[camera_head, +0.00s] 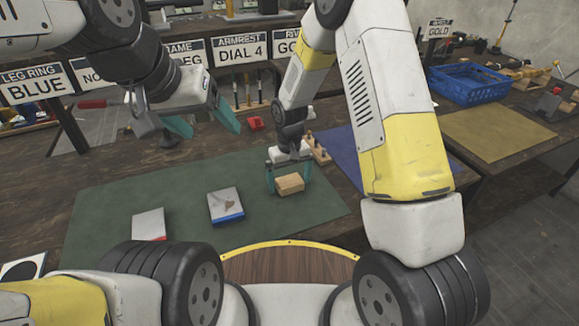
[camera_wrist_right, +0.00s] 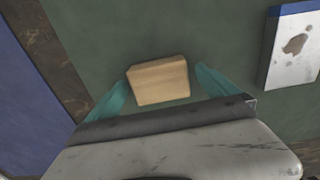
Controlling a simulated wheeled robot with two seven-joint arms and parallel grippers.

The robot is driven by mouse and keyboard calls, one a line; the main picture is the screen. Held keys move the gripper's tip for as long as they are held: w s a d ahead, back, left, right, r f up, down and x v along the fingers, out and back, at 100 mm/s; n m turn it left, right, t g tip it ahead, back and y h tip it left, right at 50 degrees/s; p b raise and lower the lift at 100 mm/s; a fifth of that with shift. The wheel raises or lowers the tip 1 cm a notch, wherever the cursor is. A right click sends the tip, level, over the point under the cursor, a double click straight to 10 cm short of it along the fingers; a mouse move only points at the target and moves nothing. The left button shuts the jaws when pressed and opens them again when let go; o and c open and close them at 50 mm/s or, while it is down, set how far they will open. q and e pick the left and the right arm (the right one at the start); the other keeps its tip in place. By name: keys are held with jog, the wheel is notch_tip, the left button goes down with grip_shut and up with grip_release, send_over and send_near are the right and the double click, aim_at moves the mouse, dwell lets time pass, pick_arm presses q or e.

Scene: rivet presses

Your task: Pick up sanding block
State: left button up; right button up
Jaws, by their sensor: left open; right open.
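A light tan sanding block (camera_head: 290,184) lies on the green mat (camera_head: 120,212), near the mat's right side. My right gripper (camera_head: 287,176) is open directly above it, with its teal fingers on either side of the block. In the right wrist view the block (camera_wrist_right: 158,80) sits between the two spread fingers (camera_wrist_right: 160,90), with a gap visible at each side. I cannot tell how high the fingertips are above the mat. My left gripper (camera_head: 207,127) is open and empty, raised above the back left of the table.
A grey and blue box (camera_head: 225,205) lies left of the block; it also shows in the right wrist view (camera_wrist_right: 293,47). A white and red box (camera_head: 149,224) lies further left. A blue mat (camera_head: 345,150), a wooden peg holder (camera_head: 317,148) and a blue crate (camera_head: 467,83) are to the right.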

aim_at(289, 183)
jog(key=shift+f, duration=0.3)
jog(key=c, duration=1.4)
jog(key=shift+c, duration=0.2)
jog(key=shift+r, duration=0.1)
jog(key=shift+r, duration=0.5)
jog(key=r, duration=0.1)
jog(key=s+r, duration=0.1)
jog(key=shift+s+r, duration=0.1)
jog(key=shift+r, duration=0.2)
jog(key=s, duration=1)
jog(key=s+r, duration=0.1)
jog(key=s, duration=0.4)
jog(key=shift+r, duration=0.1)
